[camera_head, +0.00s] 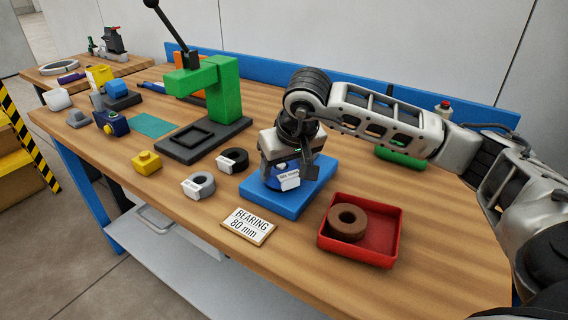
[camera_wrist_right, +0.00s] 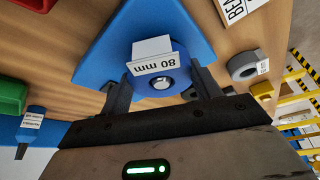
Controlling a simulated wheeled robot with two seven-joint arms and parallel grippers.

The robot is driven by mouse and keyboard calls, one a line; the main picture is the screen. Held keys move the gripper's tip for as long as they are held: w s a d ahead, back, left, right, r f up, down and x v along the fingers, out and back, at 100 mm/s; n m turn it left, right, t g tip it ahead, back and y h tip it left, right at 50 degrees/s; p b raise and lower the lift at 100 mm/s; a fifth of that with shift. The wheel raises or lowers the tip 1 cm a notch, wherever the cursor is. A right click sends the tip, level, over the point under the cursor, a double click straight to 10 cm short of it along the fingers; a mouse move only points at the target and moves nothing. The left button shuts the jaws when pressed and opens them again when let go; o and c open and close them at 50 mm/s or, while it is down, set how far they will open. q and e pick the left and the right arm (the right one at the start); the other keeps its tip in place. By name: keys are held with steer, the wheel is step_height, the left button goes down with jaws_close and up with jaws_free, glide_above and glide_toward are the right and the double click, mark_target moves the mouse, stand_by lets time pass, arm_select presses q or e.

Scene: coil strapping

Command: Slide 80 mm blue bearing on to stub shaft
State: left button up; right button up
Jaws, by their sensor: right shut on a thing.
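The blue bearing (camera_head: 278,180) with a white "80 mm" tag is between the fingers of my right gripper (camera_head: 295,172). My right gripper is shut on it, pointing down over the blue base plate (camera_head: 262,199). In the right wrist view the bearing (camera_wrist_right: 178,60) sits between the two dark fingers (camera_wrist_right: 160,92). The round silver end of the stub shaft (camera_wrist_right: 161,83) shows in its bore, so the bearing appears lined up with or around the shaft. The tag and fingers hide how far down it sits. My left gripper is not in view.
A red tray (camera_head: 390,228) holds a brown ring (camera_head: 347,222). A grey ring (camera_head: 198,185) and a black ring (camera_head: 232,160) lie left of the plate. A "BEARING 80 mm" sign (camera_head: 248,226) lies in front. A green press (camera_head: 215,88) stands behind left.

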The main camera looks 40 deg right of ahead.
steer(key=o, duration=1.8)
steer(key=shift+c, duration=0.2)
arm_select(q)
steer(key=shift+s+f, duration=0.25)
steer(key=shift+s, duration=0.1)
arm_select(e)
steer(key=shift+v, duration=0.9)
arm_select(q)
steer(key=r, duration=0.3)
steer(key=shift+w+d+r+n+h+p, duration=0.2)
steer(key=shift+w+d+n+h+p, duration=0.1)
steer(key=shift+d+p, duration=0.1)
arm_select(e)
steer(key=v, duration=1.4)
steer(key=shift+r, duration=0.2)
